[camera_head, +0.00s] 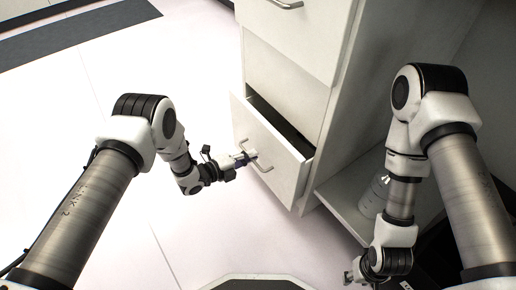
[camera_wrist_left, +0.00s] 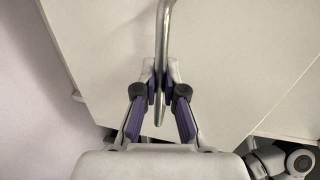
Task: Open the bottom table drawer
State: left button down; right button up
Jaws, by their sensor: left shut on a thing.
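The bottom table drawer (camera_head: 269,148) is part-way open, with a dark gap showing behind its white front. Its metal bar handle (camera_head: 266,167) is on the front face. My left gripper (camera_head: 250,156) is at this handle. In the left wrist view the left gripper (camera_wrist_left: 160,88) is shut on the handle (camera_wrist_left: 164,40), with the bar between its two purple-padded fingers. The drawer front (camera_wrist_left: 230,60) fills most of that view. My right gripper (camera_head: 357,273) is low on the right, away from the drawer; its fingers are too small to judge.
An upper drawer (camera_head: 297,30) with its own metal handle (camera_head: 287,4) is above, and looks shut. An open shelf (camera_head: 340,205) to the right holds a clear container (camera_head: 374,195). The pale floor (camera_head: 110,80) to the left is clear.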

pick_arm(q)
jog(key=f+p+v, duration=0.2)
jog(key=p+v, duration=0.1)
jog(key=v, duration=0.6)
jog(key=f+p+v, duration=0.1)
jog(key=p+v, duration=0.3)
jog(key=v, duration=0.5)
jog(key=a+f+p+v, duration=0.1)
jog(key=p+v, duration=0.3)
jog(key=v, duration=0.5)
jog(key=shift+s+f, duration=0.45)
jog(key=shift+f, duration=0.35)
jog(key=shift+a, duration=0.1)
jog(key=c, duration=1.2)
grip_release()
jog(key=shift+c, duration=0.2)
jog(key=shift+a, duration=0.1)
